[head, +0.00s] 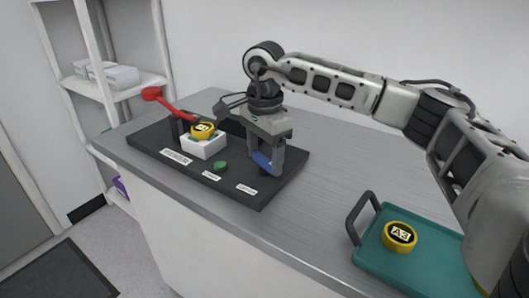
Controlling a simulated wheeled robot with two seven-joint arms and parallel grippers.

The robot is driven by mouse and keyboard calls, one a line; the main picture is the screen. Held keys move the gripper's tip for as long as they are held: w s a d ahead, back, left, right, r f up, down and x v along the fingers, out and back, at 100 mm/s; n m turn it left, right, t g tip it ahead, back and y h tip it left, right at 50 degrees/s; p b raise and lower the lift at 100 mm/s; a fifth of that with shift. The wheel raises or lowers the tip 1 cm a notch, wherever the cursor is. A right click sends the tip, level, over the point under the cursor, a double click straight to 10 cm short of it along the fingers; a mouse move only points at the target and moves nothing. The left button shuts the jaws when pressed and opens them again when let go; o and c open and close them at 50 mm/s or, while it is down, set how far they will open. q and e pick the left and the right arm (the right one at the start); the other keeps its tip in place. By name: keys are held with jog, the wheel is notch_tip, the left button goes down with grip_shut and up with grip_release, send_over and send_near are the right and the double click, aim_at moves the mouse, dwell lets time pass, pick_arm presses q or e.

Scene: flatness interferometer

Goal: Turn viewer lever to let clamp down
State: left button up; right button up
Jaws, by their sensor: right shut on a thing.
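A black base plate (233,190) on the bench carries the interferometer parts. A white block (203,147) on it holds a round yellow-and-black piece (203,131). A red arm with a knobbed end (172,104) slants up and left from beside the block. My right gripper (268,170) points down at the right part of the plate, shut on a blue lever (261,160). The fingers partly hide the lever, so its full angle is unclear. My left gripper is not in view.
A green button (220,166) and small white labels sit along the plate's front. A teal tray (373,257) with a dark handle holds a yellow round piece marked A3 (400,236). The bench (310,210) is bare between plate and tray. A shelf (125,86) stands behind left.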

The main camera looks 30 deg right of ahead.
jog(key=m, duration=0.3)
jog(key=shift+m, duration=0.4)
jog(key=m, duration=0.2)
jog(key=shift+m+p, duration=0.35)
jog(key=shift+m, duration=0.05)
jog(key=m, duration=0.3)
pick_arm(q)
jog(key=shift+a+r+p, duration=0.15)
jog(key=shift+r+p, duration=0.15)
jog(key=shift+p, duration=0.15)
pick_arm(e)
jog(key=shift+m, duration=2.1)
jog(key=o, duration=1)
